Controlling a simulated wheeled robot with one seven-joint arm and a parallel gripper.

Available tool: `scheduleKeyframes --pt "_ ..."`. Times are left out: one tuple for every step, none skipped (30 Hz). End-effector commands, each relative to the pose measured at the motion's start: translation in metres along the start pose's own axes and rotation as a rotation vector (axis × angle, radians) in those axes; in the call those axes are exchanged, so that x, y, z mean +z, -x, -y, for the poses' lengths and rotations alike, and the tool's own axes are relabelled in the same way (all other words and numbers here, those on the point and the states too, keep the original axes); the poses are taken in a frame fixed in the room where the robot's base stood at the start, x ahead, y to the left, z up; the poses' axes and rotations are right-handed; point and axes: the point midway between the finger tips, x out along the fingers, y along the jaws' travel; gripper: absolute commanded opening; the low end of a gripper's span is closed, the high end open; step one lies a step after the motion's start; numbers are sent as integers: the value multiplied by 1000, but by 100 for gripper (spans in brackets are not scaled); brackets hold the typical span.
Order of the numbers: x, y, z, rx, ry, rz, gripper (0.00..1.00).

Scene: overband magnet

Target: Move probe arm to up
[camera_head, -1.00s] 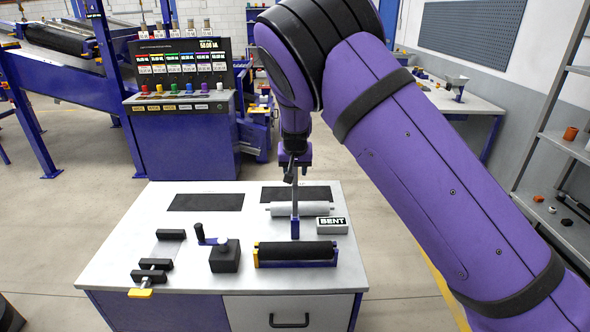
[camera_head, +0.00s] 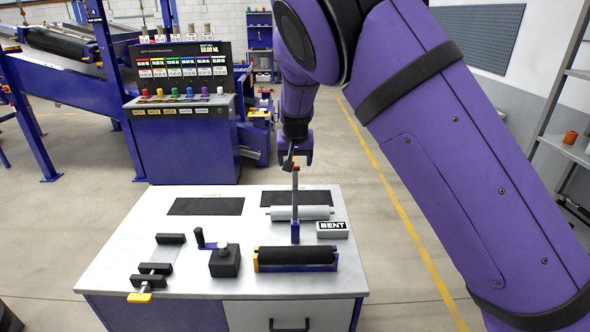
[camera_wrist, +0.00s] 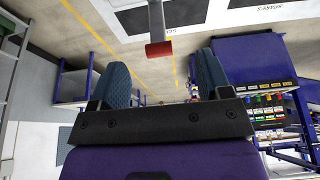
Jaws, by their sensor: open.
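The probe arm (camera_head: 295,203) is a thin grey bar with a red tip, standing upright from a blue mount behind the black roller on the bench. In the wrist view its red tip (camera_wrist: 158,51) and grey bar show at the top, level with the space between my fingers. My gripper (camera_head: 297,157) is just above and behind the tip in the head view. In the wrist view my gripper (camera_wrist: 163,68) has its two blue-padded fingers wide apart with nothing between them. Whether a finger touches the bar cannot be told.
The white bench (camera_head: 150,220) holds a black roller (camera_head: 297,255) in a blue cradle, a grey roller (camera_head: 300,213), a BENT sign block (camera_head: 332,229), a black crank block (camera_head: 225,260) and black clamps (camera_head: 150,279). A blue control console (camera_head: 185,130) stands behind.

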Motion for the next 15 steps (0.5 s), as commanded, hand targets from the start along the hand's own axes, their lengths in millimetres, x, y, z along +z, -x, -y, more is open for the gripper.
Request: scheduleKeyframes --pt "0 10 1 -2 0 -2 71" --pt "0 15 0 -2 0 -2 71" --pt "0 20 0 -2 -1 -1 71" --pt "0 24 0 -2 0 -1 71" --pt "0 28 0 -1 0 0 71" --pt "0 32 0 -1 0 0 71" --pt "0 34 0 -1 -1 -1 71" --pt "0 36 0 -1 -1 -1 71" --pt "0 39 0 -1 -1 -1 71" --pt "0 40 0 0 -1 -1 71" --pt "0 40 0 0 0 -1 71" --pt "0 41 0 1 0 0 71" --pt "0 41 0 1 0 0 71" --pt "0 42 0 1 0 0 71" --pt "0 42 0 1 0 0 71"
